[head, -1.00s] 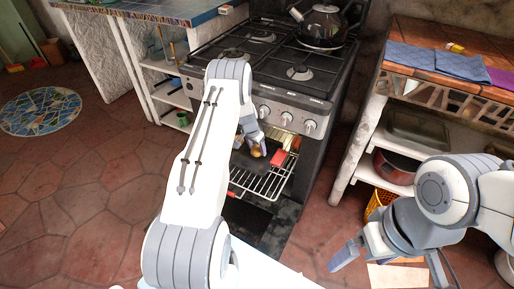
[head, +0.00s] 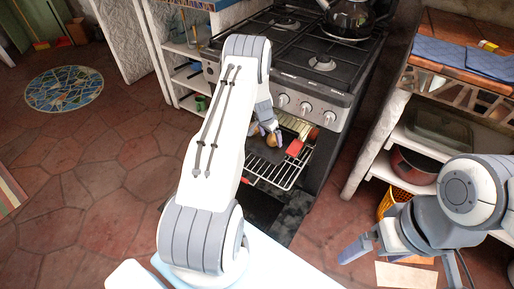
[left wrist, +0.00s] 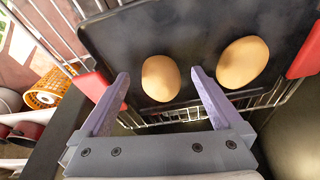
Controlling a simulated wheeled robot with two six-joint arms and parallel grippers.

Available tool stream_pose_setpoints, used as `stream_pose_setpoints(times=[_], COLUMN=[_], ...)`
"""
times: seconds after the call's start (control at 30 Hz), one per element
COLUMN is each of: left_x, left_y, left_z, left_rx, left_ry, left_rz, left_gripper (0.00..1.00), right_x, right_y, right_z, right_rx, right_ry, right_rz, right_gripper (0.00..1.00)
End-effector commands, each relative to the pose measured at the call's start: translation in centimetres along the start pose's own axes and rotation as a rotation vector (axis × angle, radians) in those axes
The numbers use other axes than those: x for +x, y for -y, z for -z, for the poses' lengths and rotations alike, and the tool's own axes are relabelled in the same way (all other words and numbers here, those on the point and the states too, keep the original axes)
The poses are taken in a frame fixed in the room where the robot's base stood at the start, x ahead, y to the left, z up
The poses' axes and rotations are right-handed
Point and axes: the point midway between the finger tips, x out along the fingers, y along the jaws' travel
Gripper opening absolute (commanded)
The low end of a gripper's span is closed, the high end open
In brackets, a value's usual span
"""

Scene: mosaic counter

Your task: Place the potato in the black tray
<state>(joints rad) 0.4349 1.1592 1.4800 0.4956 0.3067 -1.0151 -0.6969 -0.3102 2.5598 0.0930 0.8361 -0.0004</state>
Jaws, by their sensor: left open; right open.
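The black tray (left wrist: 200,35) with red handles lies on the wire rack of the open oven. Two brown potatoes show on it in the left wrist view: one potato (left wrist: 161,78) is at the mouth of my left gripper (left wrist: 159,84), and a second potato (left wrist: 243,62) is to its right, outside the right finger. My left gripper is open, with visible gaps beside the nearer potato. In the head view my left gripper (head: 264,132) is low in the oven opening by a potato (head: 271,141), and a red handle (head: 294,148) shows beside it. My right gripper (head: 364,246) is open and empty.
The stove top (head: 300,50) with a dark kettle (head: 350,15) is above the oven. The wire rack (head: 270,172) sticks out in front. A shelf unit with a red pot (head: 412,165) and an orange basket (head: 392,203) stands at the right.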

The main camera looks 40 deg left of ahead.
Motion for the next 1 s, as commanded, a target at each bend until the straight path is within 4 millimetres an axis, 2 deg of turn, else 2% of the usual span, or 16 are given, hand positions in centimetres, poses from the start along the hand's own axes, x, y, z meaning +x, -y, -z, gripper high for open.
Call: stream_pose_setpoints(times=[0.2,0.3,0.5,0.7,1.0], left_x=[-0.9,-1.1,-2.0,-2.6,-2.7], left_y=[0.1,0.2,0.1,0.1,0.0], left_z=[-4.5,-6.3,-8.9,-9.9,-9.9], left_rx=[-0.007,-0.008,-0.004,0.000,0.000], left_ry=[0.002,0.000,0.000,0.001,0.001], left_rz=[0.002,0.004,0.004,0.003,0.003], left_gripper=[1.00,1.00,1.00,1.00,1.00], right_x=[1.8,3.3,5.2,5.7,5.6], right_y=[-0.1,-0.2,-0.4,-0.4,-0.4], right_z=[-0.1,-0.2,-0.3,-0.3,-0.3], right_rx=[0.000,0.000,0.000,0.000,0.000], right_ry=[0.001,0.001,0.001,0.001,0.000], right_rz=[0.000,0.000,0.000,0.000,0.000], right_gripper=[1.00,1.00,1.00,1.00,1.00])
